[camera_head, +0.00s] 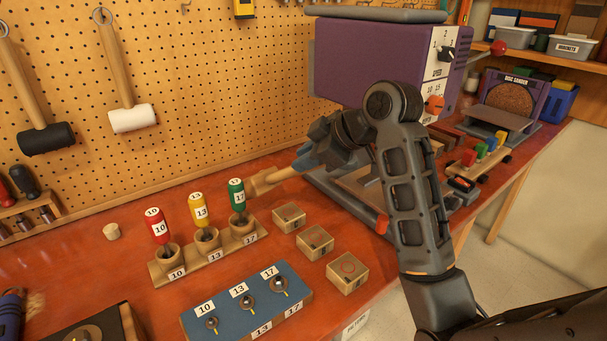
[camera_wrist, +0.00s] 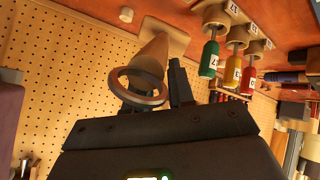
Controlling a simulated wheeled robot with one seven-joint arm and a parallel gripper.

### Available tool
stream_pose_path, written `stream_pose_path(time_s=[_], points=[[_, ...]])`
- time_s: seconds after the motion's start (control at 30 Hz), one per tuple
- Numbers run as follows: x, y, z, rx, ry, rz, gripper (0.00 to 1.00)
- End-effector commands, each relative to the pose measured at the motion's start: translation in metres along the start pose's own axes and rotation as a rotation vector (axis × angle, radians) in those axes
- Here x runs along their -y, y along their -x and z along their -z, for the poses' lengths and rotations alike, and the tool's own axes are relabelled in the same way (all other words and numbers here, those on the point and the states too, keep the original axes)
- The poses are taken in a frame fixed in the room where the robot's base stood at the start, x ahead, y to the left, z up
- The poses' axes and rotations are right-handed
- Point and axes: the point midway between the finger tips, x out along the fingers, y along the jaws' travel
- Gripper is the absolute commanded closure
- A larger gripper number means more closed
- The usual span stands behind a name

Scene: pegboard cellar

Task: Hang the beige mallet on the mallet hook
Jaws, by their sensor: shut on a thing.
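The beige mallet (camera_head: 262,182) sticks out to the left from my gripper (camera_head: 305,165), low over the bench behind the row of numbered tools. In the wrist view its handle (camera_wrist: 152,54) runs away from the gripper to the pale head (camera_wrist: 168,36), with a ring (camera_wrist: 138,100) at the near end. My gripper (camera_wrist: 180,85) is shut on the mallet; the exact grip is partly hidden. A black-headed mallet (camera_head: 45,138) and a white-headed mallet (camera_head: 131,118) hang by rings on the pegboard.
The pegboard (camera_head: 220,80) rises behind the bench (camera_head: 60,260). A purple machine (camera_head: 370,60) stands close behind my arm.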

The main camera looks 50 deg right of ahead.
Motion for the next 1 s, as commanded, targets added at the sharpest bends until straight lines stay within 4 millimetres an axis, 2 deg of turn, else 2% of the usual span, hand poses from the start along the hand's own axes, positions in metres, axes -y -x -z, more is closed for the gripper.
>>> stream_pose_path(time_s=[0.33,0.6,0.63,0.9,1.0], points=[[0.013,-0.024,-0.024,0.000,-0.001,-0.001,1.00],[0.013,-0.025,-0.025,-0.001,0.001,-0.002,1.00],[0.014,-0.025,-0.026,0.001,0.000,-0.001,0.76],[0.013,-0.025,-0.025,0.001,0.000,-0.001,0.51],[0.013,-0.025,-0.025,0.000,0.000,-0.001,0.51]])
